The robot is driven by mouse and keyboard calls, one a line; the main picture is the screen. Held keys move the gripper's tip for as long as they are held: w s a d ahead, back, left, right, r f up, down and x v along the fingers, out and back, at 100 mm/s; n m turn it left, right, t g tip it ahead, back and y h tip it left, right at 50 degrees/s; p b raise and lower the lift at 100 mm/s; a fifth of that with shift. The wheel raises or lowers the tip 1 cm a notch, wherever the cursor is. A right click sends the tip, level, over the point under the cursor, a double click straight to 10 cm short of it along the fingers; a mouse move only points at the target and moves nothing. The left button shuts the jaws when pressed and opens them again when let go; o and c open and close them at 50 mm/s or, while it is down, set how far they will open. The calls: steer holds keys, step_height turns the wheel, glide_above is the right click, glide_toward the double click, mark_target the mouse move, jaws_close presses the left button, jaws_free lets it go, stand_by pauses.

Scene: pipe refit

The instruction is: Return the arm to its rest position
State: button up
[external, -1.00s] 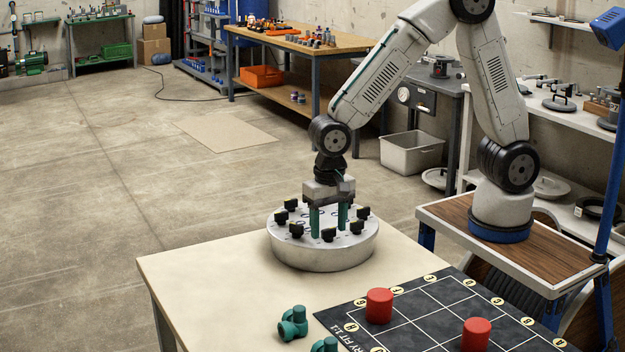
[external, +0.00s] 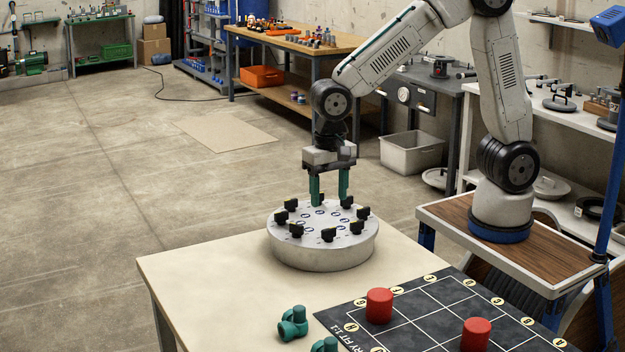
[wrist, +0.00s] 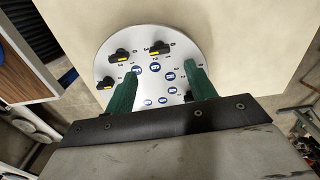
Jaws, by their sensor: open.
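My gripper (external: 330,201) has two green fingers pointing down. It is open and empty, just above the round grey disc (external: 325,257) with several black knobs around its rim. The disc sits on the pale table at its far side. In the wrist view my gripper's fingers (wrist: 160,82) are spread apart over the disc (wrist: 140,61). Blue and white round markers show on the disc's top between and beyond the fingers. My arm reaches down from its base at the right.
A black gridded mat (external: 420,323) on the table's right holds two red cylinders (external: 379,306). Green pipe fittings (external: 293,323) lie at its left. The left part of the table (external: 205,270) is clear. A white shelf (external: 575,130) and blue post (external: 612,180) stand at the right.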

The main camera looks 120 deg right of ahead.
steer(key=shift+s+n, duration=0.1)
steer(key=shift+n, duration=0.3)
steer(key=s+a+r+n, duration=0.3)
steer(key=s+n, duration=0.2)
steer(key=s, duration=0.4)
steer(key=s+a+r+n+t, duration=0.1)
steer(key=s+a+r+n, duration=0.3)
steer(key=s+n, duration=0.2)
steer(key=s+a+r+n, duration=0.3)
steer(key=s+a+n, duration=0.1)
steer(key=s, duration=0.7)
steer(key=shift+s+r+n, duration=0.2)
steer(key=shift+s+n, duration=0.15)
steer(key=shift+n, duration=0.45)
